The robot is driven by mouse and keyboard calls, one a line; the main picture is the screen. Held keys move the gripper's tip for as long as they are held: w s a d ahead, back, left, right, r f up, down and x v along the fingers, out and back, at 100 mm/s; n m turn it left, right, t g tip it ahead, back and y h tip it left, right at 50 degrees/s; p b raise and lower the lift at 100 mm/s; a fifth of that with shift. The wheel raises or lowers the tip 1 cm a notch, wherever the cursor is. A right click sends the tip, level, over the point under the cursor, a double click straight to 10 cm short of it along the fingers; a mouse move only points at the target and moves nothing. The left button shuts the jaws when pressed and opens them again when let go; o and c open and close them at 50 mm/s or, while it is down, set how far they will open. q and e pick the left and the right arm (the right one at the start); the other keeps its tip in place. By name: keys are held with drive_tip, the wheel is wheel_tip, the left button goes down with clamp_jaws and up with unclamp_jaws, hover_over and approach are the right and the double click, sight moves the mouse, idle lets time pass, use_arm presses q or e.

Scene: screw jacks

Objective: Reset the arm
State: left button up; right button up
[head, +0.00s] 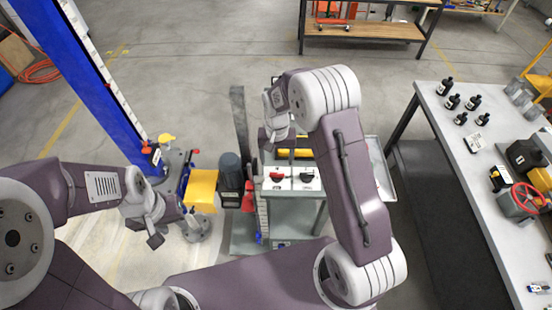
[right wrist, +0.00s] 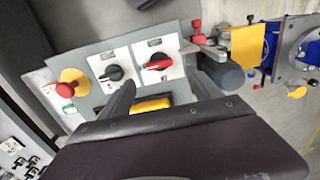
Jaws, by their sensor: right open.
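The right gripper (head: 267,141) hangs above the grey control box (head: 318,186) in the head view. In the right wrist view its two dark fingers (right wrist: 166,73) are spread apart with nothing between them, over the box. The box carries a red rotary knob (right wrist: 158,63) and a black rotary knob (right wrist: 113,73). A red button on a yellow base (right wrist: 70,88) is at its left end in that view. The left gripper (head: 173,230) is at the left in the head view, with its fingers apart and empty, near the yellow block (head: 201,190).
A blue column (head: 88,70) stands at the left. A dark motor cylinder (head: 231,172) is beside the control box. A workbench (head: 438,110) with black bottles and a red handwheel (head: 527,197) stands at the right. A wooden-shelved bench (head: 362,30) is at the back. Open floor lies between.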

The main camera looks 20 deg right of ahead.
drive_tip(key=d+t+b, duration=0.1)
drive_tip(key=b, duration=0.6)
drive_tip(key=shift+s+d+f, duration=0.1)
drive_tip(key=shift+d+f, duration=0.05)
drive_tip(key=s+d+f+n+b, duration=0.1)
drive_tip(key=s+f+b, duration=0.1)
drive_tip(key=s, duration=0.7)
drive_tip(key=s+d+f+n+b, duration=0.1)
drive_tip(key=s+f+n+b, duration=0.1)
drive_tip(key=s, duration=0.7)
drive_tip(key=shift+f+b, duration=0.6)
drive_tip(key=shift+d, duration=0.1)
